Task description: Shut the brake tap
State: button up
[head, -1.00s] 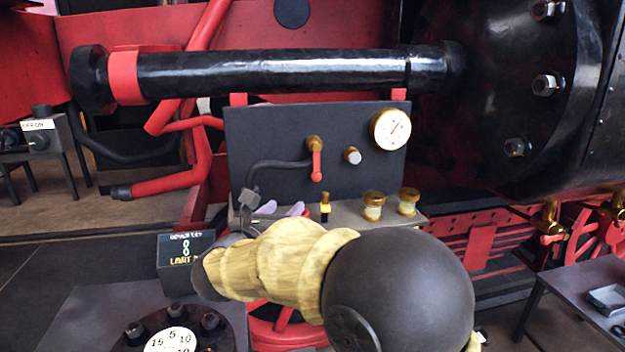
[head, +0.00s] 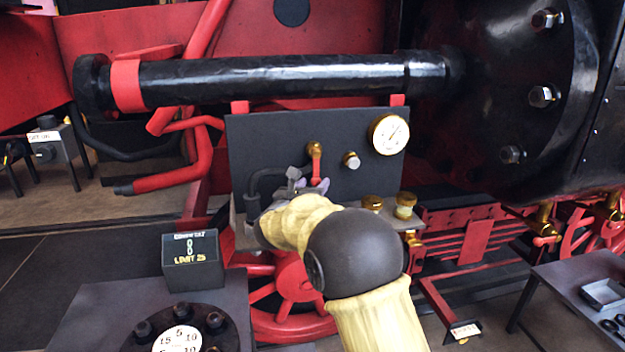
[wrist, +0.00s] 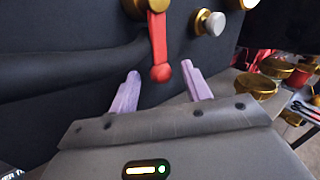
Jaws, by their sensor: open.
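The brake tap (head: 316,150) is a brass fitting with a red lever on the dark upright panel (head: 270,140). In the wrist view its red lever (wrist: 158,45) hangs straight down and ends in a round red knob. My gripper (wrist: 160,90) is open, with pale purple fingers on either side below the knob. The knob lies between the fingertips in the picture; I see no contact.
A pressure gauge (head: 390,134) and a silver-faced brass knob (head: 351,160) sit right of the tap. Brass-lidded jars (head: 405,205) stand on the shelf below. A black hose (head: 262,180) runs left of the tap. A display box (head: 192,261) stands lower left.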

jog(key=shift+w, duration=0.25)
jog(key=shift+d, duration=0.1)
grip_shut()
jog(key=shift+d, duration=0.15)
